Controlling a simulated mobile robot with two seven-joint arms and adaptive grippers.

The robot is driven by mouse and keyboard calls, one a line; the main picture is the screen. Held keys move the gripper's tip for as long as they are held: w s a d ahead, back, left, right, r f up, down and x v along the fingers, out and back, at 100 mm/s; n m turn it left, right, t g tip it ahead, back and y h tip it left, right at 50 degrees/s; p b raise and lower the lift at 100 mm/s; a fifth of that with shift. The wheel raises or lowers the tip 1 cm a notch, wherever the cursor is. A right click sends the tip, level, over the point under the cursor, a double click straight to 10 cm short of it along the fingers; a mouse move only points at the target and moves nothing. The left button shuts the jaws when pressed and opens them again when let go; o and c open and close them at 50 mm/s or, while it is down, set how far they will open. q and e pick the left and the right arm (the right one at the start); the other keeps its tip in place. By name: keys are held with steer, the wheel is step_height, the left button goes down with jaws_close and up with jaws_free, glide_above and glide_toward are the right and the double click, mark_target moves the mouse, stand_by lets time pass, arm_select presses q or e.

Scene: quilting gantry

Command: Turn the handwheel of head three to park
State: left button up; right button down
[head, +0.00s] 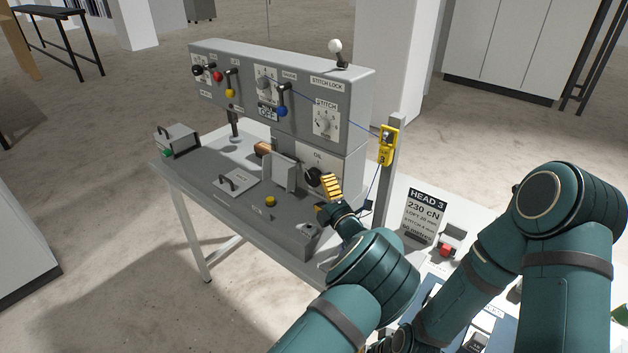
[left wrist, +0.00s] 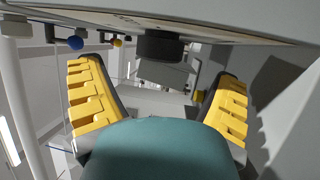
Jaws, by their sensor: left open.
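A grey machine head (head: 275,95) stands on a grey table, with dials, coloured levers and a white-ball lever on top. A dark round knob or wheel (head: 313,175) sits on its lower front below the label OIL; I cannot read a park mark, nor tell for sure that this is the handwheel. My left gripper (head: 328,193) is open at this knob, its yellow-padded fingers partly hiding it. In the left wrist view a dark round knob (left wrist: 160,45) shows between and beyond the spread fingers of the left gripper (left wrist: 158,95), with no visible contact. My right gripper is not visible.
A sign reading HEAD 3 (head: 426,214) stands right of the grey post, which carries a yellow device (head: 387,146). A red button box (head: 447,246) is near my right arm. The tabletop (head: 195,165) holds a handled plate (head: 236,182) and a yellow knob (head: 270,201).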

mark_target(317, 183)
arm_select(q)
steer(key=shift+x, duration=2.5)
steer(key=c, duration=1.2)
